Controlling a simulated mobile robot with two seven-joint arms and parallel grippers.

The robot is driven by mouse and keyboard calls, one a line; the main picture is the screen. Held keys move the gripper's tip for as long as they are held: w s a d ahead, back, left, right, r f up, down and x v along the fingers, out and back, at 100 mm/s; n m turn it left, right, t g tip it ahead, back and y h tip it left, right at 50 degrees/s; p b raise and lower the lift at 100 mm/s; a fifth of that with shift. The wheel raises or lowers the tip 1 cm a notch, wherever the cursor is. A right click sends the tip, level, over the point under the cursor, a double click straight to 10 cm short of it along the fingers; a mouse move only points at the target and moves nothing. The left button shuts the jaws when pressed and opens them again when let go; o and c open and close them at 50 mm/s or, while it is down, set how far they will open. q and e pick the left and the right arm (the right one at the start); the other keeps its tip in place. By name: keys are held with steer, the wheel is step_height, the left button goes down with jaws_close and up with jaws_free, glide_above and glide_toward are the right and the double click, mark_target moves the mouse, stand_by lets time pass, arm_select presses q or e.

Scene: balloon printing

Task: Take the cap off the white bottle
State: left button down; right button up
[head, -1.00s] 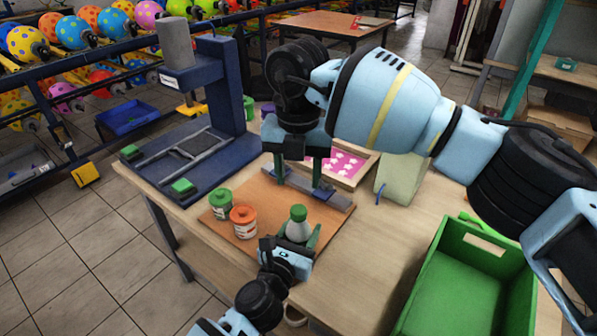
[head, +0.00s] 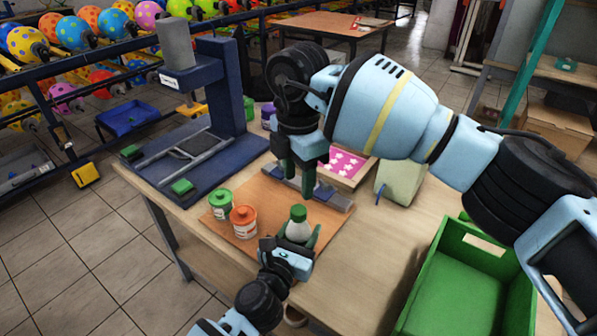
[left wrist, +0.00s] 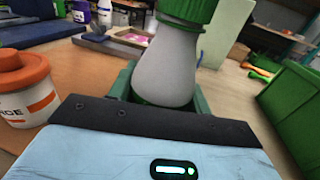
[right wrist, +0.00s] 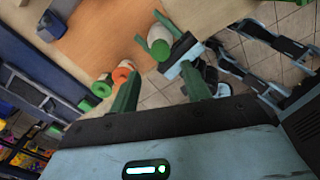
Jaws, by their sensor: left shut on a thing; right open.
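The white bottle (head: 298,230) stands upright on the orange-brown board, with its green cap (head: 298,213) on top. In the left wrist view the white bottle (left wrist: 166,70) and the ribbed green cap (left wrist: 187,10) are close up. My left gripper (head: 297,237) is shut on the bottle's body from the front. My right gripper (head: 298,183) is open and empty, pointing down above and behind the bottle, apart from it. In the right wrist view the bottle (right wrist: 159,38) and cap (right wrist: 160,50) lie beyond the open fingers (right wrist: 163,92).
A green-lidded jar (head: 220,205) and an orange-lidded jar (head: 243,221) stand left of the bottle on the board (head: 265,196). The blue press (head: 222,100) stands at the left. A green crate (head: 470,270) is at the right. A framed pink screen (head: 347,163) lies behind.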

mark_target(298, 209)
steer(key=shift+f, duration=3.8)
